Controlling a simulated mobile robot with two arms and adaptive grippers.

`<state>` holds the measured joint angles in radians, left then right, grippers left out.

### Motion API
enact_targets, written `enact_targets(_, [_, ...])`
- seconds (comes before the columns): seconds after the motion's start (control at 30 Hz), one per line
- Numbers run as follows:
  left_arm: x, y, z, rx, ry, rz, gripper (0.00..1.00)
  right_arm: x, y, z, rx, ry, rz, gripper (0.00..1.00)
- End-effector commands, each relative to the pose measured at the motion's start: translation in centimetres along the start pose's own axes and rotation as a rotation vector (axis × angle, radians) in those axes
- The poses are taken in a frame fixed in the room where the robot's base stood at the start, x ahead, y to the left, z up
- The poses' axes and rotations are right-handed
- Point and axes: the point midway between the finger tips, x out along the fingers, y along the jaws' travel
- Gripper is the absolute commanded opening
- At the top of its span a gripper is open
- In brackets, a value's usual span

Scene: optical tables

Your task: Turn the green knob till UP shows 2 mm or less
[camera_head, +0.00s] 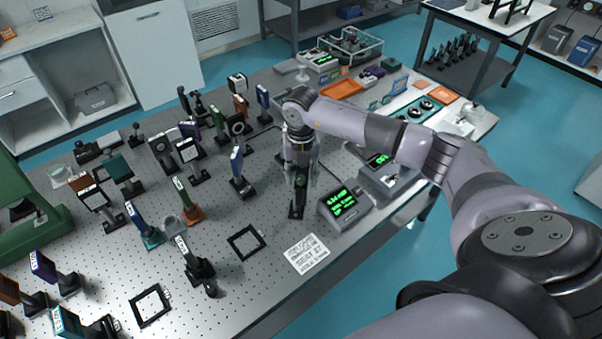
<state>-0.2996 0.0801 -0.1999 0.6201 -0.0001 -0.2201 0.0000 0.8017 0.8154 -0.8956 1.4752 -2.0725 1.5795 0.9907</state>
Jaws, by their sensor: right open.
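My right gripper (301,180) comes in from the right and points down over a dark post mount (297,208) near the table's front edge. Its fingers are open and reach down around or beside the mount's top; I cannot tell which. I cannot make out the green knob clearly; the fingers hide most of the mount's top. A grey readout box (345,204) stands just right of the mount, with lines of green text on a dark screen. The text is too small to read surely, so I cannot tell the UP value. My left gripper is out of view.
The perforated optical table (225,225) bears several post-mounted optics left of my gripper, such as a blue one (238,163). A white printed card (306,254) and a black square frame (246,243) lie in front. Another readout box (386,178) stands to the right, under my forearm.

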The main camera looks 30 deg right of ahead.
Motion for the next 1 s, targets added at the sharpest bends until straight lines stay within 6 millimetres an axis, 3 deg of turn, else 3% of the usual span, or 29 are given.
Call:
enact_targets(0.13, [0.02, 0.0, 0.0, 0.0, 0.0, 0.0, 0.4, 0.0, 0.03, -0.01, 0.0, 0.0, 0.0, 0.41])
enact_targets(0.73, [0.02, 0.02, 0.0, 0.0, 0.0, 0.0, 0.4, -0.06, 0.03, 0.0, 0.0, 0.0, 0.001, 0.01])
enact_targets(1.0, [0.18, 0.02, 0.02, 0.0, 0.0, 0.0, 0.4, -0.02, 0.02, 0.02, -0.006, 0.0, 0.001, 0.0])
